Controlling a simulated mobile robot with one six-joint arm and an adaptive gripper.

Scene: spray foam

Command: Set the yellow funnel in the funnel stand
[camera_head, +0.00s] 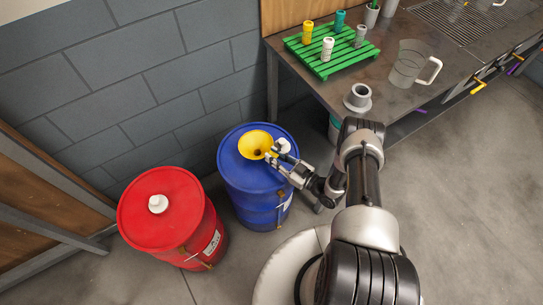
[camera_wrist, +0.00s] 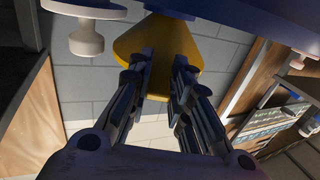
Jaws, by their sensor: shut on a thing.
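The yellow funnel (camera_head: 254,144) is at the top of the blue drum (camera_head: 236,178), its wide mouth facing up. My gripper (camera_head: 271,160) is shut on the funnel's right side. In the wrist view the fingers (camera_wrist: 163,75) lie against the yellow funnel (camera_wrist: 165,42). The spout's lower end is hidden, so I cannot tell whether it is inside the drum's opening or above it. A grey flanged ring (camera_head: 358,97), which looks like the funnel stand, is at the table's near left corner and is empty.
A white cap (camera_head: 282,146) is close to my gripper on the blue drum. A red drum (camera_head: 165,222) with a white cap stands left. The table (camera_head: 397,103) holds a clear jug (camera_head: 408,65) and a green rack (camera_head: 332,60) with several bottles. A block wall is behind.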

